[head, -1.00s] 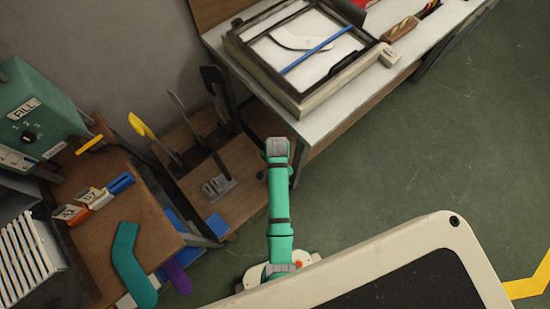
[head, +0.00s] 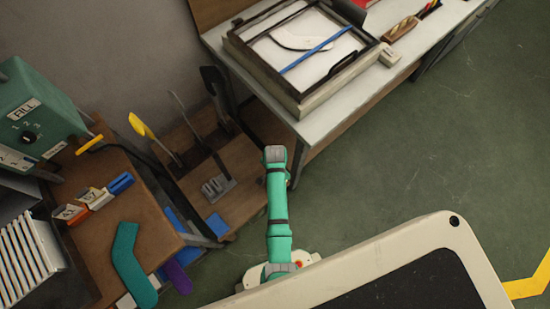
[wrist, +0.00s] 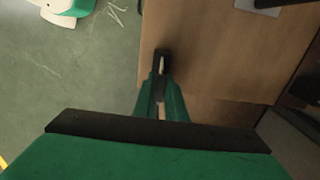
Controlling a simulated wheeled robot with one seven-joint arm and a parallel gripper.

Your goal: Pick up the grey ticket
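I cannot pick out a grey ticket for certain in either view. In the head view, small numbered pieces stand on the brown table at the left: an orange one (head: 72,213) and a white-and-orange one (head: 97,199), beside a blue piece (head: 121,183). My gripper (wrist: 162,62) points over a brown wooden surface (wrist: 215,65) in the wrist view. Its dark fingertips are close together, with a narrow pale strip between them. I cannot tell whether that strip is a held thing or a gap. The gripper does not show in the head view.
A green control box (head: 35,120) stands behind. Upright boarding forms (head: 212,85) rise near the wall. A white bench (head: 345,115) carries a framed tray. Green floor (head: 420,150) is clear.

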